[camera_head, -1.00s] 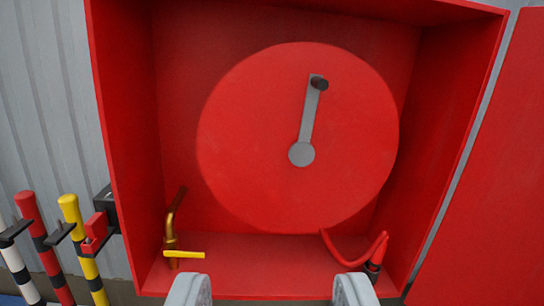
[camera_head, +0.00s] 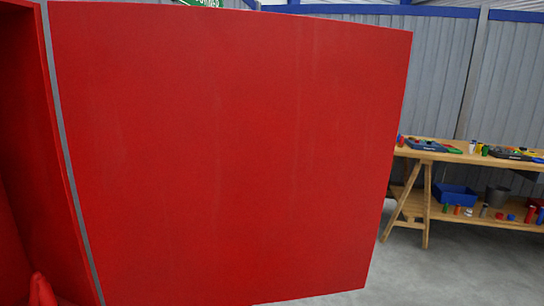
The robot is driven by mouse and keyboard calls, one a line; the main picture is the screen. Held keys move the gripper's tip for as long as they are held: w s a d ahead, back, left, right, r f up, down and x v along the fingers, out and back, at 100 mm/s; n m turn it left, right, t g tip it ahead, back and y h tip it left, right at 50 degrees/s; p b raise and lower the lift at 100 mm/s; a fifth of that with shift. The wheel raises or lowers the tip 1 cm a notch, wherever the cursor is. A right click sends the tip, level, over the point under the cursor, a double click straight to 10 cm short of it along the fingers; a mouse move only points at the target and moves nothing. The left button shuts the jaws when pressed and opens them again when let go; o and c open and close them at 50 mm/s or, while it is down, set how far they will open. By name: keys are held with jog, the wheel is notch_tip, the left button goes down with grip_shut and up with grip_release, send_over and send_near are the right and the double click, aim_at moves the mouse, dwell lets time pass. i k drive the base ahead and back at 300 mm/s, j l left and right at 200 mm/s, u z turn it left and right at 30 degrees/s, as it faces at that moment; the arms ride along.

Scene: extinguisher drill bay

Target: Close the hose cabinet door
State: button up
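The hose cabinet door (camera_head: 230,150) is a large flat red panel that fills most of the view. It stands open, swung out to the right of the cabinet (camera_head: 50,150). Only the cabinet's red right side and part of its inside show at the left edge, with a narrow grey gap between it and the door. A bit of red hose end (camera_head: 40,290) shows at the bottom left. No handle shows on this face of the door. My gripper is outside this view.
A wooden workbench (camera_head: 430,155) with trays, small coloured items and a lower shelf stands to the right, beyond the door. A blue bin (camera_head: 456,195) and a dark bucket (camera_head: 498,196) are on its shelf. Grey floor (camera_head: 400,275) between door and bench is clear.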

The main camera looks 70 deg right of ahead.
aim_at(219, 156)
jog(key=z, duration=1.8)
jog(key=i+l+z, duration=0.25)
jog(key=i+z, duration=0.55)
jog(key=i, duration=1.8)
jog(key=i+l+u, duration=0.1)
jog(key=i+u, duration=0.35)
jog(key=i+l+u, duration=0.25)
jog(key=i+u, duration=0.15)
jog(key=u, duration=3.6)
